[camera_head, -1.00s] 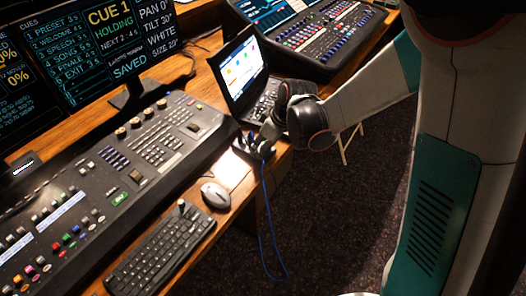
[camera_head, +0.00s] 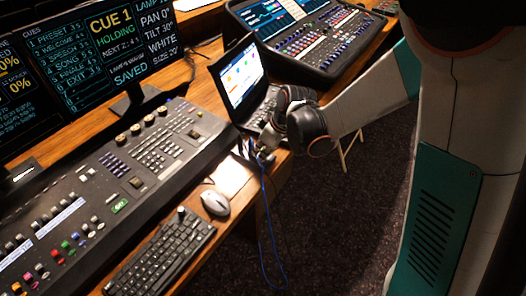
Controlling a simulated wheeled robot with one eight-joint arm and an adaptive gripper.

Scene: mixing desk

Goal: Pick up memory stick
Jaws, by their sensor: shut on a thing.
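My gripper (camera_head: 259,154) is low at the front edge of the wooden desk, beside the laptop's near corner. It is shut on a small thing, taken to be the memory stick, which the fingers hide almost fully. A thin blue cord (camera_head: 264,225) runs from the fingertips and hangs in a long loop over the desk edge. A small dark object sits at the fingers, too small and covered to make out. I cannot tell whether the stick is clear of the desk.
The open laptop (camera_head: 239,78) stands just behind my gripper. A white paper (camera_head: 230,178), a mouse (camera_head: 215,203) and a keyboard (camera_head: 163,254) lie to the left. A large mixing desk (camera_head: 105,185) fills the left; another console (camera_head: 310,40) stands behind. Dark carpet lies right.

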